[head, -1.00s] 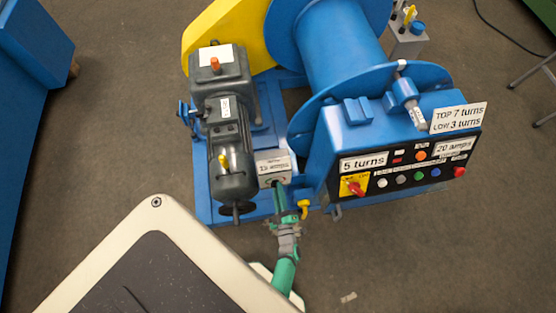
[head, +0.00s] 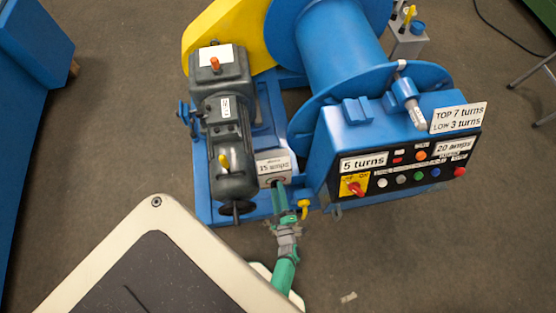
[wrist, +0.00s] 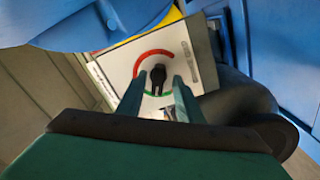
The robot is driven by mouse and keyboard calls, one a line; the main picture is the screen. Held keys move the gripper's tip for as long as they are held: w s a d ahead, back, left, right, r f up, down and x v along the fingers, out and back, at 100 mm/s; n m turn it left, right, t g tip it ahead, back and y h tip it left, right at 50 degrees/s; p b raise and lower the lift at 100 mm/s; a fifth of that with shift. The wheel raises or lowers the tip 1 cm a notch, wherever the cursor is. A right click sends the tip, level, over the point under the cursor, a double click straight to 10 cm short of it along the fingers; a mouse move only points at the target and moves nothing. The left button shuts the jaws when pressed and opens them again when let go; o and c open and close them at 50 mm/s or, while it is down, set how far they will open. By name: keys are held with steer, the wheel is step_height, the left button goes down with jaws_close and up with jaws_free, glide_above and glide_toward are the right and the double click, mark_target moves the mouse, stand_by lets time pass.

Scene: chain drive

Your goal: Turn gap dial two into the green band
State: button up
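In the head view my gripper (head: 279,189) is at the front of a small pale box (head: 274,167); the dial face is hidden there.
A grey motor (head: 229,130) stands left of the box. A blue control cabinet (head: 345,135) with a red switch (head: 356,188) and several buttons stands close on the right. A yellow valve-like part (head: 304,207) sits beside my gripper. The floor in front is clear.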

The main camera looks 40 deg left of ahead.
steer(key=shift+d, duration=0.1)
steer(key=v, duration=1)
steer(key=shift+s+d, duration=0.2)
steer(key=shift+s, duration=0.1)
steer(key=s+d+r+m+t+h, duration=0.4)
steer(key=d+r+m+h, duration=0.3)
steer(key=d+r+m, duration=0.5)
steer(key=s+d+r+m+h, duration=0.1)
steer(key=r+m+h, duration=0.1)
steer(key=r, duration=0.6)
steer(key=s+d+r+m+h, duration=0.1)
steer(key=s+r+m+h, duration=0.1)
steer(key=r+m, duration=0.2)
steer(key=s+d+r+m+h, duration=0.1)
steer(key=r+m, duration=0.3)
steer(key=r, duration=0.7)
steer(key=shift+s+d+r+h, duration=0.15)
steer(key=shift+s+r+h, duration=0.2)
steer(key=shift+h, duration=0.55)
